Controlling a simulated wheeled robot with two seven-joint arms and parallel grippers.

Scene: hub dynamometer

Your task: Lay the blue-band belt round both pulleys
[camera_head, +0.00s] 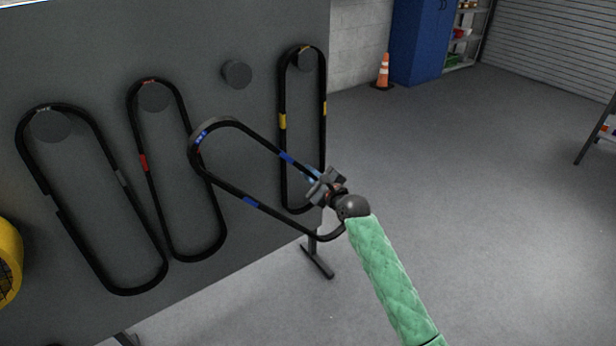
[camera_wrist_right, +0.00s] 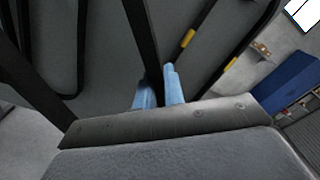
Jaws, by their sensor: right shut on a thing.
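The blue-band belt (camera_head: 249,201) is a long black loop with blue bands. It hangs in the air in front of the dark board, tilted. My right gripper (camera_head: 316,183) is shut on its upper strand near the lower right end. In the right wrist view the blue fingertips (camera_wrist_right: 158,90) close on a black strand of the blue-band belt (camera_wrist_right: 141,40). The belt's far end overlaps the red-band belt in the head view. The two pulleys are not seen in these frames. My left gripper is not in view.
On the board (camera_head: 240,25) hang a grey-band belt (camera_head: 85,225), a red-band belt (camera_head: 148,190) and a yellow-band belt (camera_head: 323,130). One peg (camera_head: 236,73) is bare. A yellow object (camera_head: 8,262) is at the left edge. A cone (camera_head: 384,72) and blue cabinet (camera_head: 420,38) stand behind.

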